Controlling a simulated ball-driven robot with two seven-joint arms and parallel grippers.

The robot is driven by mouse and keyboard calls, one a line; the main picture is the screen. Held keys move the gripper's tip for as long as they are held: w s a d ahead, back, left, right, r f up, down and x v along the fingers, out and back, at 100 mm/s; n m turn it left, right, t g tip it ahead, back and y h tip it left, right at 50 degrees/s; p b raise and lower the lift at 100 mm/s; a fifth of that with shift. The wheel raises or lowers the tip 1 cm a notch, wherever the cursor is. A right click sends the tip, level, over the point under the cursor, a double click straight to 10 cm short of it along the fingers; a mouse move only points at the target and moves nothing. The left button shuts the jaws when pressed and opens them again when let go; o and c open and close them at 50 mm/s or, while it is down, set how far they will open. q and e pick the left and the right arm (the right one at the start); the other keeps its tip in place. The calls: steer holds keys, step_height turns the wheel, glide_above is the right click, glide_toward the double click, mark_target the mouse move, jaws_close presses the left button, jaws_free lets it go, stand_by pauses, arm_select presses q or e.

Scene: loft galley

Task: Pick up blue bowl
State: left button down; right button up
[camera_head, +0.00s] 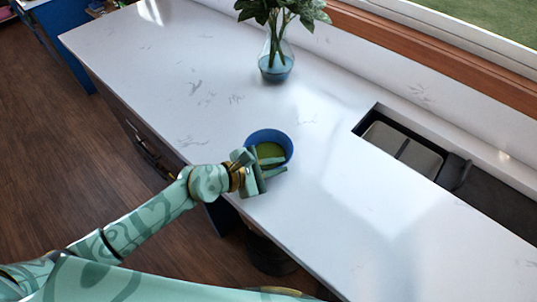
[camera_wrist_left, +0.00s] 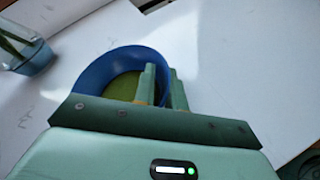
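The blue bowl (camera_head: 270,138) is near the front edge of the white counter, upright, with a green inside. It also shows in the left wrist view (camera_wrist_left: 95,80), partly hidden behind my gripper. My left gripper (camera_head: 279,165) is at the bowl's near side, its fingers close together. In the left wrist view the gripper (camera_wrist_left: 162,80) has one finger inside the bowl and one outside, with the bowl's wall between them, and looks shut on the wall. I cannot make out clear space under the bowl. My right gripper is not in view.
A glass vase (camera_head: 276,62) with leafy stems stands at the counter's back, with its blue base also in the wrist view (camera_wrist_left: 33,60). A dark sink (camera_head: 405,148) is set into the counter (camera_head: 170,70) at right. The counter left of the bowl is clear.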

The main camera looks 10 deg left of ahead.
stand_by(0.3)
arm_select(q)
steer(key=shift+r, duration=0.2)
steer(key=r, duration=0.1)
steer(key=r+p, duration=0.2)
steer(key=r, duration=0.1)
steer(key=shift+s+d, duration=0.1)
steer(key=shift+s, duration=0.25)
steer(key=s+r+p, duration=0.1)
steer(key=s+r, duration=0.3)
steer(key=s, duration=0.2)
steer(key=s+d+r+p, duration=0.1)
steer(key=s+r, duration=0.3)
steer(key=s, duration=0.3)
steer(key=shift+d+r+p, duration=0.3)
steer(key=shift+p, duration=0.1)
steer(key=shift+s, duration=0.1)
